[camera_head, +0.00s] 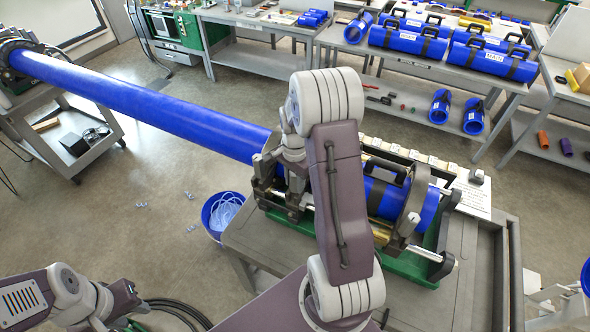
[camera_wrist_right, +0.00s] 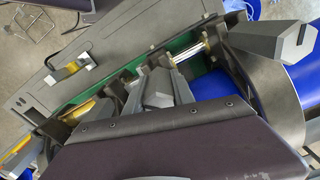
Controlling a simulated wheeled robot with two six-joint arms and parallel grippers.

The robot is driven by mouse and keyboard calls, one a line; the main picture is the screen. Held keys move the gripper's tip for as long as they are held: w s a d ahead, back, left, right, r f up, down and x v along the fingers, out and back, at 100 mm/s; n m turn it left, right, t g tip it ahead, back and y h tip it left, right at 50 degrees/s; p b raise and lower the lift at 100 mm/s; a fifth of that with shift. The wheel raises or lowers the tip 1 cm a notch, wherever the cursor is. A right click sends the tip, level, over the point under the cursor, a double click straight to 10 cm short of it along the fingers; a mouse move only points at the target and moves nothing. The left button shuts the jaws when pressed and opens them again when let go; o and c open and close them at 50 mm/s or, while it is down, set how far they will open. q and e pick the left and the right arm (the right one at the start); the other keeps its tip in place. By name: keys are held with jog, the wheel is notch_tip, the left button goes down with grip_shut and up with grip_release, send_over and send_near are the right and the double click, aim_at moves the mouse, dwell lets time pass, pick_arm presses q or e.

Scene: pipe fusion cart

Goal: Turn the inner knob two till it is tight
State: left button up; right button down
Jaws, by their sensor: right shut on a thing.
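My right gripper (camera_wrist_right: 160,88) is shut on a grey knob (camera_wrist_right: 157,99) of the pipe clamp machine, with its dark fingers on either side. In the head view my right arm reaches over the machine and hides this grip. A second large grey knob (camera_wrist_right: 285,48) with a hexagonal end stands to the right in the wrist view, apart from the fingers. The green machine base (camera_head: 295,226) holds the long blue pipe (camera_head: 160,110) and a shorter blue pipe (camera_head: 428,210). My left arm is at the lower left; its gripper (camera_head: 127,300) shows too little to judge.
The machine sits on a grey cart (camera_head: 260,255). A blue bucket (camera_head: 212,232) with tubing stands on the floor beside it. Benches with blue pipe pieces (camera_head: 408,38) stand behind. The floor at the left is mostly clear beneath the long pipe.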

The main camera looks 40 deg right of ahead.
jog(key=shift+r+m, duration=0.15)
jog(key=shift+m, duration=0.65)
jog(key=shift+w+m, duration=0.1)
jog(key=shift+m, duration=0.3)
jog(key=shift+m+p, duration=0.45)
jog(key=shift+m, duration=0.95)
jog(key=shift+m+p, duration=0.3)
jog(key=shift+m, duration=1.2)
